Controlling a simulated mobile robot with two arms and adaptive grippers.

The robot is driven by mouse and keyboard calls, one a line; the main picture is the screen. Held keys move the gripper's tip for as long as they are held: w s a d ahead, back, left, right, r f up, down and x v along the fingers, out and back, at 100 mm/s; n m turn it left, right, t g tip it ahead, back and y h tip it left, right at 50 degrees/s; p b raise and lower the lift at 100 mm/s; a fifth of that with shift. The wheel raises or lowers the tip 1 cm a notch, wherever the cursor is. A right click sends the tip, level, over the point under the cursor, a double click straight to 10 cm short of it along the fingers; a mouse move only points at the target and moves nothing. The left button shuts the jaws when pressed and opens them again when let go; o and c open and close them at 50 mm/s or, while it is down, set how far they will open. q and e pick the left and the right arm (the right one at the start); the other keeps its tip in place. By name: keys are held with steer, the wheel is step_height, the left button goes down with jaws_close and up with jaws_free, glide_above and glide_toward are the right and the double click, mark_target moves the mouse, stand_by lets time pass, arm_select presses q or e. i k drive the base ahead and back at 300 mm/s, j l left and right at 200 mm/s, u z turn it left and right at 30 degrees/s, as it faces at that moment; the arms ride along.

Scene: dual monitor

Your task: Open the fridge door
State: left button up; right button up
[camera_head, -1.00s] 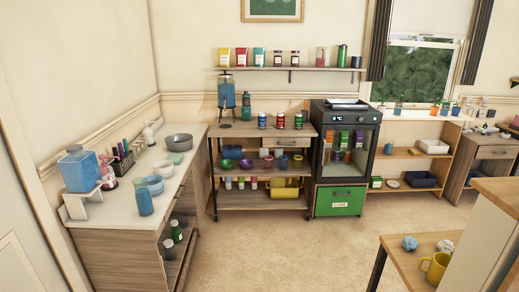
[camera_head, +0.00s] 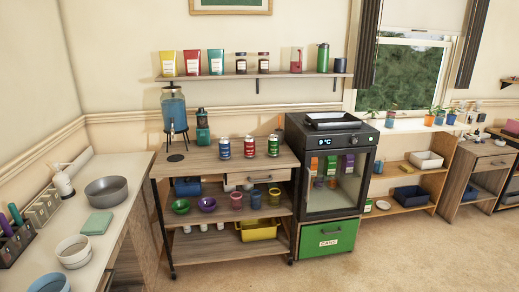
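The small black fridge (camera_head: 333,164) stands right of the middle in the head view, on a cabinet with a green drawer (camera_head: 328,238). Its glass door (camera_head: 341,178) faces the front right and looks shut. Colourful cartons and cups show through the glass. A lit display is on the upper front, and a tray lies on top. A dark upright strip runs along the right edge of the door; I cannot tell if it is the handle. Neither of my grippers is in view.
A wooden shelf cart (camera_head: 222,168) with cans and bowls stands left of the fridge. A low shelf (camera_head: 412,184) stands to its right. A white counter (camera_head: 110,240) fills the lower left. The beige floor (camera_head: 400,260) before the fridge is clear.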

mark_target(371, 150)
steer(key=i+l+z, duration=0.1)
steer(key=i+z, duration=0.2)
steer(key=i, duration=0.35)
steer(key=i+z, duration=0.35)
steer(key=i, duration=0.25)
steer(key=i+j+z, duration=0.3)
steer(key=i, duration=0.3)
steer(key=i+l+z, duration=0.2)
steer(key=z, duration=0.3)
steer(key=i+z, duration=0.45)
steer(key=i+j+z, duration=0.1)
steer(key=i+z, duration=0.25)
steer(key=z, duration=0.15)
steer(key=i+j+z, duration=0.2)
steer(key=z, duration=0.25)
steer(key=i+l+u, duration=0.1)
steer(key=i+u, duration=0.3)
steer(key=i+l+u, duration=0.2)
steer(key=u, duration=0.15)
steer(key=i+l, duration=0.05)
steer(key=i, duration=0.05)
